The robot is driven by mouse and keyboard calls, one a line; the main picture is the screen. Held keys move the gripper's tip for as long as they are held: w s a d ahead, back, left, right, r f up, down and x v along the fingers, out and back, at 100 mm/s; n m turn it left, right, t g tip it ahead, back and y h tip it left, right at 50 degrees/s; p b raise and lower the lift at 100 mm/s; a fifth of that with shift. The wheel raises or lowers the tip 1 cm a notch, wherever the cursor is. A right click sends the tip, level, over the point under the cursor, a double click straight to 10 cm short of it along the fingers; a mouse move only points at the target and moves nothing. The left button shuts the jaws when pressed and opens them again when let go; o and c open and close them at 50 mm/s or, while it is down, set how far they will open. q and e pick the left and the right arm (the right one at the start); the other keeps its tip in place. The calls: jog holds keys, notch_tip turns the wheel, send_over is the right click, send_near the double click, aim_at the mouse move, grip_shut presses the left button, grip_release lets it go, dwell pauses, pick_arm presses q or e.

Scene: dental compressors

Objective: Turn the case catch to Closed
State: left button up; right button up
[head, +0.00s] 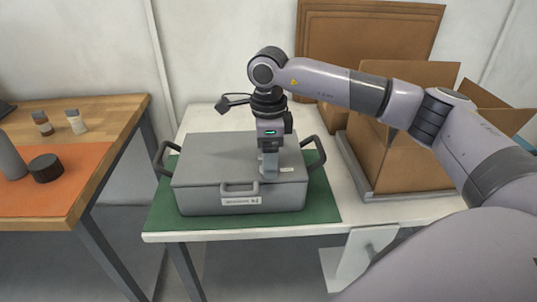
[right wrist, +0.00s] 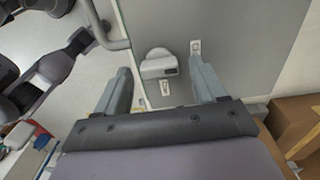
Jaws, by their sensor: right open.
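The grey case (head: 215,165) sits lid down on a green mat. My right gripper (head: 268,170) points down over the right part of its lid. In the right wrist view the catch, a small grey knob (right wrist: 159,66), stands out from the grey lid (right wrist: 235,40). The open fingers of my right gripper (right wrist: 163,83) are on either side of it, apart from it in the picture. Small white labels (right wrist: 195,47) are beside and below the knob, too small to read. In the head view the gripper hides the catch. My left gripper is not in view.
The case has side handles (head: 314,153) and a front handle (head: 240,187). The green mat (head: 165,213) lies on a white table (head: 205,117). An open cardboard box (head: 395,155) stands close on the right. A wooden bench (head: 95,112) with small containers is at left.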

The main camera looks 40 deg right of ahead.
jog(key=shift+r, duration=3.6)
